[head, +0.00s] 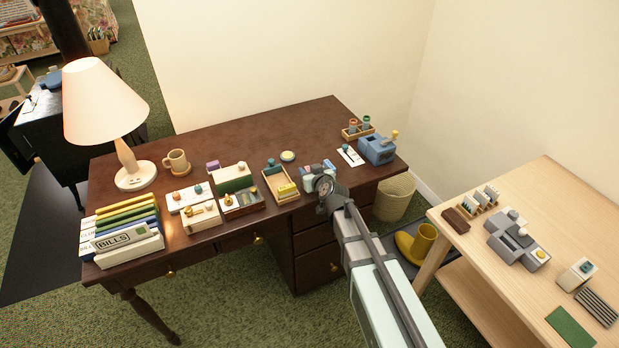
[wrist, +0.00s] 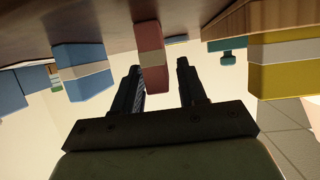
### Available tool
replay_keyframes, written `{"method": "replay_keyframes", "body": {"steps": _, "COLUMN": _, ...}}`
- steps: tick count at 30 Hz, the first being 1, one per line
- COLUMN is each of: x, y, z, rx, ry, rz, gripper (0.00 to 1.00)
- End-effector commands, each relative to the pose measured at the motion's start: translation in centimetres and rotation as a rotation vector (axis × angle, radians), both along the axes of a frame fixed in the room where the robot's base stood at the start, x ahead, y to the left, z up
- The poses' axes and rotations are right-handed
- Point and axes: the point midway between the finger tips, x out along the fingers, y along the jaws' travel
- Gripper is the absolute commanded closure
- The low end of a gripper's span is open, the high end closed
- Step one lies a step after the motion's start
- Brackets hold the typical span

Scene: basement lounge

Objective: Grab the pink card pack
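The pink card pack (wrist: 150,42), dark pink with a beige band, shows at the top centre of the wrist view. It lies between the lines of my two fingers, nearer the left one. Whether it touches that finger I cannot tell. My gripper (wrist: 159,66) is open, with a gap between the right finger and the pack. In the head view my gripper (head: 324,184) is at the desk's front right edge, beside a small group of packs. It partly covers that group, and the pink pack is hard to make out there.
Blue packs with pale bands, one (wrist: 82,70) close left of my fingers, flank the pink one. A yellow pack (wrist: 286,65) is at the right. On the desk (head: 240,135), a wooden tray (head: 281,187) stands left of my gripper and a blue device (head: 376,149) stands behind right.

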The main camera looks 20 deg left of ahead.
Motion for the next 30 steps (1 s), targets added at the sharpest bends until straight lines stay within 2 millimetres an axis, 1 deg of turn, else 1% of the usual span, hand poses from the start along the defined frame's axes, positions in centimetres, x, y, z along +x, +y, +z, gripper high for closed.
{"method": "replay_keyframes", "body": {"steps": 1, "x": 0.0, "y": 0.0, "z": 0.0, "rx": 0.000, "ry": 0.000, "rz": 0.000, "gripper": 0.64}}
{"method": "replay_keyframes", "body": {"steps": 2, "x": 0.0, "y": 0.0, "z": 0.0, "rx": 0.000, "ry": 0.000, "rz": 0.000, "gripper": 0.66}}
{"method": "replay_keyframes", "body": {"steps": 12, "x": 0.0, "y": 0.0, "z": 0.0, "rx": 0.000, "ry": 0.000, "rz": 0.000, "gripper": 0.99}}
{"method": "replay_keyframes", "body": {"steps": 23, "x": 0.0, "y": 0.0, "z": 0.2, "rx": 0.000, "ry": 0.000, "rz": 0.000, "gripper": 1.00}}
{"method": "replay_keyframes", "body": {"steps": 26, "x": 0.0, "y": 0.0, "z": 0.8, "rx": 0.000, "ry": -0.001, "rz": 0.001, "gripper": 1.00}}
{"method": "replay_keyframes", "body": {"steps": 30, "x": 0.0, "y": 0.0, "z": 2.4, "rx": 0.001, "ry": -0.002, "rz": 0.001, "gripper": 1.00}}
